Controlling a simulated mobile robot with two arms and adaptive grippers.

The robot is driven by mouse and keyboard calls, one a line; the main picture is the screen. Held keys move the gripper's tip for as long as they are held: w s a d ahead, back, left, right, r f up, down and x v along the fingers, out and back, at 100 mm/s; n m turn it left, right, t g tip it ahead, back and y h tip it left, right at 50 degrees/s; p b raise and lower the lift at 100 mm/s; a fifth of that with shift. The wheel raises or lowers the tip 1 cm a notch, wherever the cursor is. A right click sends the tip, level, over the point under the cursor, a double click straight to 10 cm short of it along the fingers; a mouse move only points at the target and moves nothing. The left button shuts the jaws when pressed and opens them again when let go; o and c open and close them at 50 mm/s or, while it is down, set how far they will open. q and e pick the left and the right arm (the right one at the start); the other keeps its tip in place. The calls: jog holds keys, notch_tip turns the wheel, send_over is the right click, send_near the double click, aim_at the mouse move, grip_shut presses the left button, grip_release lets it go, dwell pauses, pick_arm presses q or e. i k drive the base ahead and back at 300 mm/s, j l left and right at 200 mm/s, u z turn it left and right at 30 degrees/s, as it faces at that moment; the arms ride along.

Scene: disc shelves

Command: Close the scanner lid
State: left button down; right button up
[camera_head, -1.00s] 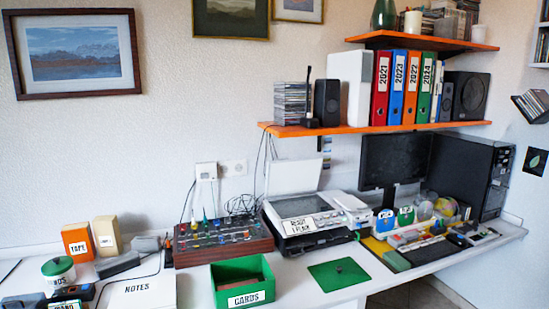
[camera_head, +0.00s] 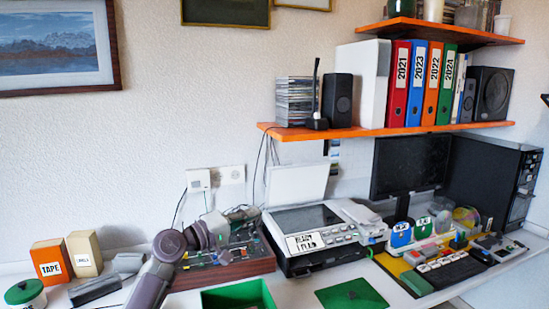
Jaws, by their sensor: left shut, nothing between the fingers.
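The scanner (camera_head: 345,255) stands on the desk in the middle of the head view, with a dark glass bed and a row of buttons on its front panel. Its white lid (camera_head: 297,184) is open and stands upright at the back of the body. My left arm comes in from the bottom left. My left gripper (camera_head: 250,211) is shut and empty, just left of the lid and above the mixer box, apart from the lid as far as I can see. Its fingertips are small and hard to make out. My right gripper is not in view.
A mixer box (camera_head: 220,273) with knobs stands left of the scanner, under my left arm. A green box (camera_head: 240,296) and its green lid (camera_head: 352,295) are in front. An orange shelf (camera_head: 390,130) with binders hangs above. A monitor (camera_head: 409,165) stands right.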

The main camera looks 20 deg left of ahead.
aim_at(287, 184)
jog(key=i+j, duration=0.25)
jog(key=i, duration=0.2)
jog(key=i+j, duration=0.2)
jog(key=i, duration=0.25)
jog(key=i+j, duration=0.25)
jog(key=i, duration=0.25)
